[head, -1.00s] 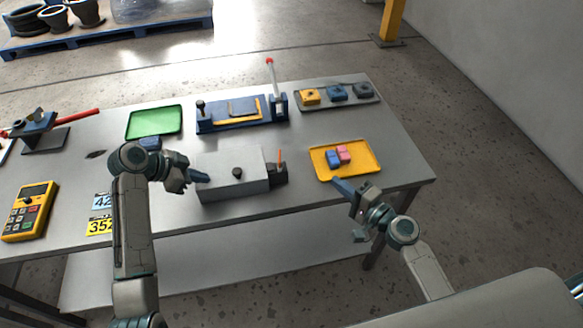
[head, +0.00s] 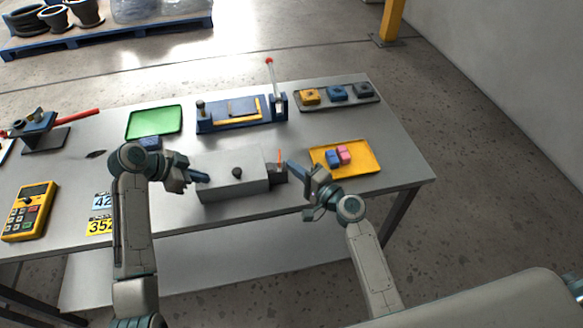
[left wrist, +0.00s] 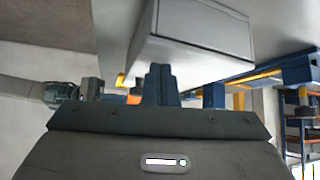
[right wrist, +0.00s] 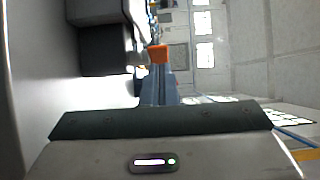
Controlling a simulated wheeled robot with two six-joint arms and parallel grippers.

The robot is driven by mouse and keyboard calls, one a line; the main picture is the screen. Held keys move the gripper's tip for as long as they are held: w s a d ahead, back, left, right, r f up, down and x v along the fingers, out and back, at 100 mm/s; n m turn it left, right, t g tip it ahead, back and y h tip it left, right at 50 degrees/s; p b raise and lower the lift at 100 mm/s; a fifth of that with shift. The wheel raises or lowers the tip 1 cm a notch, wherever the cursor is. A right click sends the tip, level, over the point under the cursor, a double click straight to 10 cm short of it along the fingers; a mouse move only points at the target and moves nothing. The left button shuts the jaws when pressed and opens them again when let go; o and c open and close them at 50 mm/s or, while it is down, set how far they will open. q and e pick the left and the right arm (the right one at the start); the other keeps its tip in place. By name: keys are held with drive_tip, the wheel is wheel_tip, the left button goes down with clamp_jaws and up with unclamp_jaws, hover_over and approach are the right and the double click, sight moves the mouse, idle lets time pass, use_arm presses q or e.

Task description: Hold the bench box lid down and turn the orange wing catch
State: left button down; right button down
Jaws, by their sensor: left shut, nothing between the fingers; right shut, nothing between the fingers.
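The orange wing catch (head: 280,157) sticks up at a dark block (head: 279,177) on the box's right end. My left gripper (head: 206,179) is shut and empty at the box's left end; whether it touches is unclear. In the left wrist view the box (left wrist: 198,22) lies just beyond its fingers. My right gripper (head: 290,164) is shut and empty, fingertips close to the catch's right side. In the right wrist view the catch (right wrist: 158,54) appears right at the fingertips; contact is unclear.
A yellow tray (head: 365,165) with blue and pink blocks lies to the right. A blue clamp fixture (head: 207,126) and a green tray (head: 154,122) stand behind the box. A yellow handheld device (head: 30,210) lies far left. The table front is clear.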

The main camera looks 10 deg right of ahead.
drive_tip(key=shift+w+a, duration=0.1)
drive_tip(key=shift+a, duration=0.35)
drive_tip(key=shift+s+a, duration=0.2)
drive_tip(key=shift+a, duration=0.2)
idle(0.5)
drive_tip(key=shift+a, duration=0.15)
drive_tip(key=shift+s+a, duration=0.1)
drive_tip(key=shift+a, duration=0.65)
drive_tip(key=shift+w+a, duration=0.2)
drive_tip(key=shift+a, duration=0.4)
drive_tip(key=shift+w+a, duration=0.15)
drive_tip(key=shift+a, duration=0.4)
idle(0.4)
